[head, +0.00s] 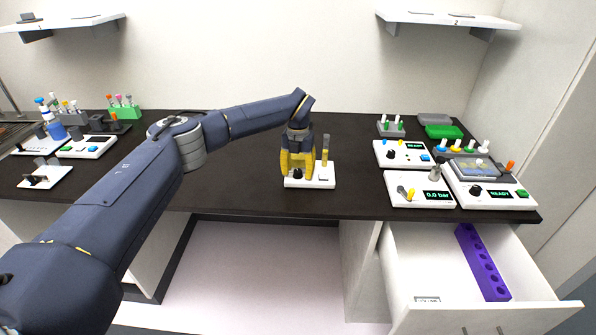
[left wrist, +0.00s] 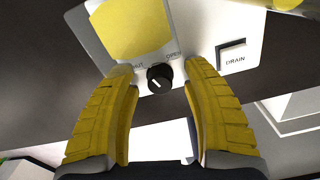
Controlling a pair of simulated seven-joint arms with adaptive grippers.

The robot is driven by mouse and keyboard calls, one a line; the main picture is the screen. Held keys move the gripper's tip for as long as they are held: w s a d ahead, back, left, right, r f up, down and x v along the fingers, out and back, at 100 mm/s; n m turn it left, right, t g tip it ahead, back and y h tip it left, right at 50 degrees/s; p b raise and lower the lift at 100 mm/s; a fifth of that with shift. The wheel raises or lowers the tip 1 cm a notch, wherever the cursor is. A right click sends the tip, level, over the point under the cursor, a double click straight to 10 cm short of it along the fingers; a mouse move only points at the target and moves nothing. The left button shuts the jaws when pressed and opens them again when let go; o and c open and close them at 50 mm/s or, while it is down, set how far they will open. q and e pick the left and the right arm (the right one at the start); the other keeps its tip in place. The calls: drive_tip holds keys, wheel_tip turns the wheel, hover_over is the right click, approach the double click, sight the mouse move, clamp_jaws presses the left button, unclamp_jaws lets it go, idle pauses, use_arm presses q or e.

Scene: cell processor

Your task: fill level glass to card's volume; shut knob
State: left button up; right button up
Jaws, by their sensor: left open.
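The level glass unit has a white base (head: 325,182) near the table's front edge, with a grey-topped upright tube (head: 326,142) at its right. My left gripper (head: 297,172) is over the base, pointing down. It is open, with its yellow fingers on either side of the black knob (left wrist: 159,77) in the left wrist view; I see no clear contact. A square DRAIN button (left wrist: 232,57) is to the right. A small card (head: 427,299) lies in the open drawer; its figures are unreadable.
The open drawer (head: 520,300) juts out at the lower right and holds a purple rack (head: 482,262). Several devices, including a 0.0 bar unit (head: 418,190), crowd the right of the table. Racks and bottles stand at the left. The table is clear behind the level glass.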

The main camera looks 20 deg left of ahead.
use_arm(q)
drive_tip(key=shift+c, duration=0.2)
clamp_jaws()
drive_tip(key=shift+r, duration=0.1)
drive_tip(key=shift+a+n, duration=0.1)
drive_tip(key=shift+n, duration=2.3)
drive_tip(key=shift+o, duration=0.2)
unclamp_jaws()
